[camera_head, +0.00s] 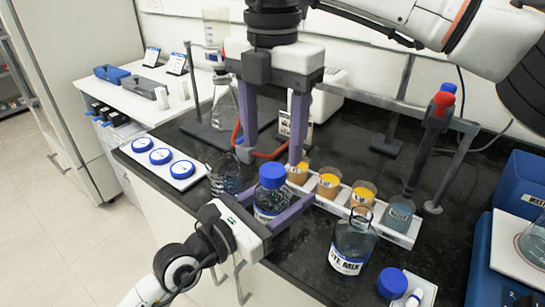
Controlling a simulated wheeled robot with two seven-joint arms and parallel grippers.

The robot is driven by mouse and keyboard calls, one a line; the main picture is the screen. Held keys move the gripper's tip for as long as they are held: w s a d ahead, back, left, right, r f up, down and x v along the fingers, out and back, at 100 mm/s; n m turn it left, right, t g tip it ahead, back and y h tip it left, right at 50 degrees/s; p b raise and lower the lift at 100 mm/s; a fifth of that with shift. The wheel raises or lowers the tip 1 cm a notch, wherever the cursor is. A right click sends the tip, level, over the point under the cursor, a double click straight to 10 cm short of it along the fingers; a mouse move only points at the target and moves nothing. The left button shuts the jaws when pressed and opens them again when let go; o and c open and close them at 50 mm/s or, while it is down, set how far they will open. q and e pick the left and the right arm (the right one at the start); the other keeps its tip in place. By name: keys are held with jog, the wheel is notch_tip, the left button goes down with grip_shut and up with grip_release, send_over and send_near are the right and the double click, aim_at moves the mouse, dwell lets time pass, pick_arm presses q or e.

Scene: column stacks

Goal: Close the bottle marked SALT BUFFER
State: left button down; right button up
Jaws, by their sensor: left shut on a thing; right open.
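A clear bottle (265,203) with a blue cap (273,175) on its top stands on the dark bench. Its white label is partly covered and I cannot read it, so I cannot confirm that it is SALT BUFFER. My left gripper (283,205) comes from the lower left and is shut around the bottle's body below the cap. My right gripper (270,158) points down from above, open and empty, its fingers spread above and behind the cap. I cannot tell whether the cap is fully tight.
An uncapped bottle labelled DYE MIX (347,264) stands at the front right, near another blue cap (392,282). A white rack (390,233) holds several jars. A white strip (185,181) with three blue-ringed discs lies left, near a glass beaker (224,178). Blue bins (520,185) stand right.

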aim_at(259, 213)
notch_tip(259, 213, up, 6)
jog(key=shift+r, duration=0.25)
pick_arm(q)
jog(key=c, duration=0.6)
grip_release()
jog(key=shift+c, duration=0.2)
jog(key=b+v, duration=0.1)
jog(key=v, duration=0.8)
jog(key=shift+s+a+f, duration=0.1)
jog(key=shift+s+a, duration=0.4)
pick_arm(e)
jog(key=shift+f, duration=0.55)
